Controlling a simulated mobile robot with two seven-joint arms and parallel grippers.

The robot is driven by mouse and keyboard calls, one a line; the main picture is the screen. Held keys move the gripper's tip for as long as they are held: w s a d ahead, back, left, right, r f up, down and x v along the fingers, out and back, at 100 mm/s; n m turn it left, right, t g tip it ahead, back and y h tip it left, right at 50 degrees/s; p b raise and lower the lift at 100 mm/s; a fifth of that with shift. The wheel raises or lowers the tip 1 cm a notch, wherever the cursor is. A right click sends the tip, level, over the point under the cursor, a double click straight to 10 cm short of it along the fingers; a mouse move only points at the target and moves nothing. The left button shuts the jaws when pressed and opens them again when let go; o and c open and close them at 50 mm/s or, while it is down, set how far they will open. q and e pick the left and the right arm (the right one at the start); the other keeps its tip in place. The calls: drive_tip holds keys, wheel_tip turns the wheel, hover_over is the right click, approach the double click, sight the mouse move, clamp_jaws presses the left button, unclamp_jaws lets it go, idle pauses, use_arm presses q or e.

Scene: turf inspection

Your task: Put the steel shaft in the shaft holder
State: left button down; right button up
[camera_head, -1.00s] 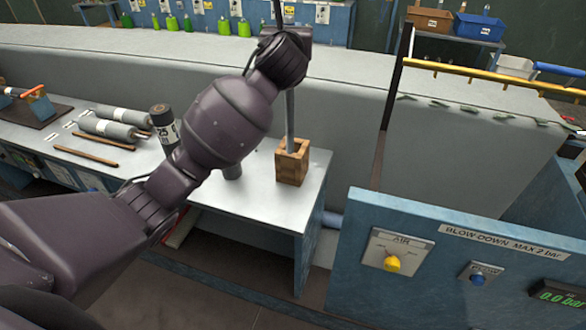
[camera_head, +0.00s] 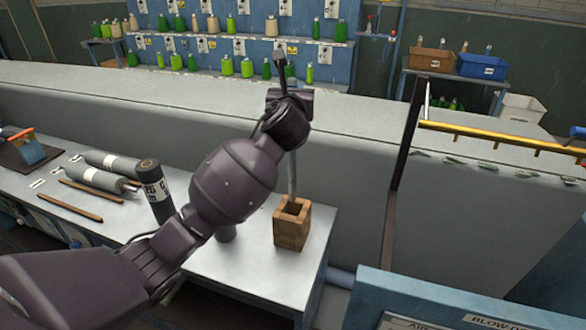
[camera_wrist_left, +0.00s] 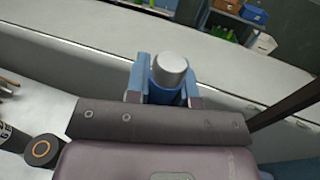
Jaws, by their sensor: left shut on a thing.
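The steel shaft (camera_head: 292,176) is a long thin grey rod, close to upright. My left gripper (camera_head: 288,106) is shut on it, and its top sticks up above the gripper. The shaft holder (camera_head: 291,229) is a square wooden block with an open top, standing on the grey bench. The shaft's lower end meets the holder's opening and seems to be just inside it; how deep I cannot tell. In the left wrist view the shaft's round end (camera_wrist_left: 169,69) shows between the blue fingers of my left gripper (camera_wrist_left: 165,92). My right gripper is not in view.
A dark labelled cylinder (camera_head: 154,190) stands on the bench (camera_head: 250,265) left of the holder, behind my forearm. Grey rollers (camera_head: 100,178) and brown rods (camera_head: 80,198) lie farther left. A dark post (camera_head: 402,185) and a blue panel (camera_head: 450,305) stand to the right.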

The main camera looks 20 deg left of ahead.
sight(292, 159)
use_arm(q)
wheel_tip(292, 159, down, 16)
drive_tip(key=shift+b, duration=0.65)
drive_tip(key=shift+f, duration=0.15)
drive_tip(key=c, duration=1)
unclamp_jaws()
